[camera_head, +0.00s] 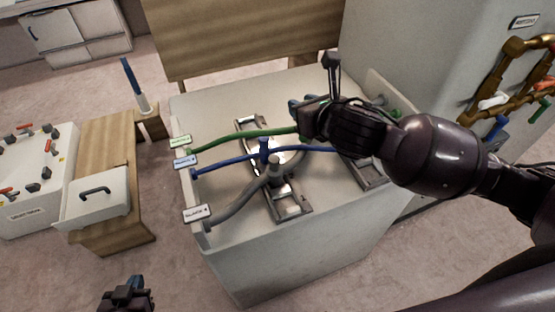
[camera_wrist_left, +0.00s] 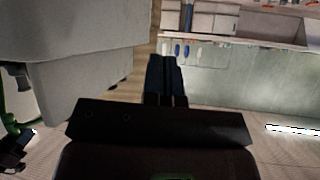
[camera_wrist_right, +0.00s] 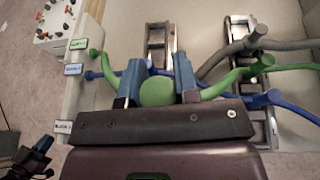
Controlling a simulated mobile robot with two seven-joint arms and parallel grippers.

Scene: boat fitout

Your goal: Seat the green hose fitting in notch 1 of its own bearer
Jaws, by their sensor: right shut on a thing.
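The green hose fitting (camera_wrist_right: 157,92) shows as a round green end between the fingers of my right gripper (camera_wrist_right: 160,84), which is shut on it. In the head view the right gripper (camera_head: 303,112) is above the worktop, at the end of the green hose (camera_head: 240,135). A metal bearer (camera_head: 292,208) lies below and nearer, with a blue fitting (camera_head: 264,148) and a grey fitting (camera_head: 275,166) standing over it. A second bearer (camera_head: 372,173) is partly hidden by my right arm. The notches are too small to tell. My left gripper (camera_head: 127,290) is low, off the worktop, empty, fingers together.
The blue hose (camera_head: 225,163) and grey hose (camera_head: 235,208) run across the white worktop (camera_head: 225,110). Labels stand along its left edge. A wooden panel (camera_head: 240,40) rises behind. Copper pipes (camera_head: 510,75) are at the right. A wooden bench (camera_head: 110,145) stands left.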

